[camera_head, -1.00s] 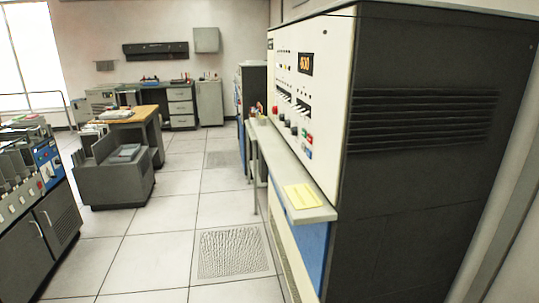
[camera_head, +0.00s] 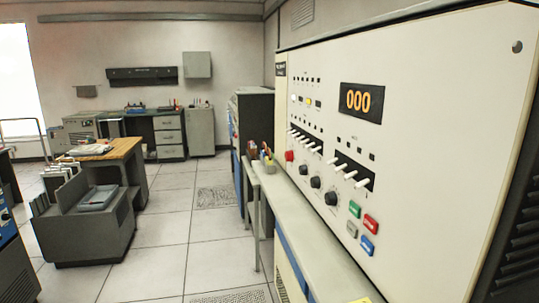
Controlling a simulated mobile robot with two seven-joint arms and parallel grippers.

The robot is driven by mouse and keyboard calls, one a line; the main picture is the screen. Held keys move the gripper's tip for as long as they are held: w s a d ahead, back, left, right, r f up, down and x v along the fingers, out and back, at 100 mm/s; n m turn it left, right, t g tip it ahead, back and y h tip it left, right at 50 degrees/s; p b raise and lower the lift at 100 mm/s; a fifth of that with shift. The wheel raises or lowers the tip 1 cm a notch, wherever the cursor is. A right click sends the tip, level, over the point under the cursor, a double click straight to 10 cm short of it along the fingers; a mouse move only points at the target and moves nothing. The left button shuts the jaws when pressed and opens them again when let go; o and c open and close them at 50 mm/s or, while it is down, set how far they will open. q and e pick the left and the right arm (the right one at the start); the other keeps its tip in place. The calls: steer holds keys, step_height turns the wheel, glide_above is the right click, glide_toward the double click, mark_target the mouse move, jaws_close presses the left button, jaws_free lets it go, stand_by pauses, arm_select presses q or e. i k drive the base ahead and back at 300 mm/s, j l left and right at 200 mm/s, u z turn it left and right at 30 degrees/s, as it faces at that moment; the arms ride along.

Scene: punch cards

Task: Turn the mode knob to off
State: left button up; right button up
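The tall cream console panel (camera_head: 440,120) fills the right side of the head view. Several black round knobs sit low on it: a far knob (camera_head: 303,169), a middle knob (camera_head: 315,182) and a near, larger-looking knob (camera_head: 331,198). The labels are too small to read, so I cannot tell which is the mode knob or where it points. Neither of my grippers is in view.
Above the knobs are white levers (camera_head: 350,171) and an orange display (camera_head: 361,101) reading 000. Coloured buttons (camera_head: 370,224) sit at lower right. A narrow grey ledge (camera_head: 310,232) juts out below the panel. Open floor (camera_head: 160,262) lies left, beside a grey cabinet (camera_head: 85,222).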

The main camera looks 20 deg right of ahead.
mark_target(289, 157)
steer(key=i+z, duration=0.15)
steer(key=i, duration=0.3)
steer(key=i+j+z, duration=0.2)
steer(key=i, duration=0.2)
steer(key=i+j+z, duration=0.15)
steer(key=i, duration=0.3)
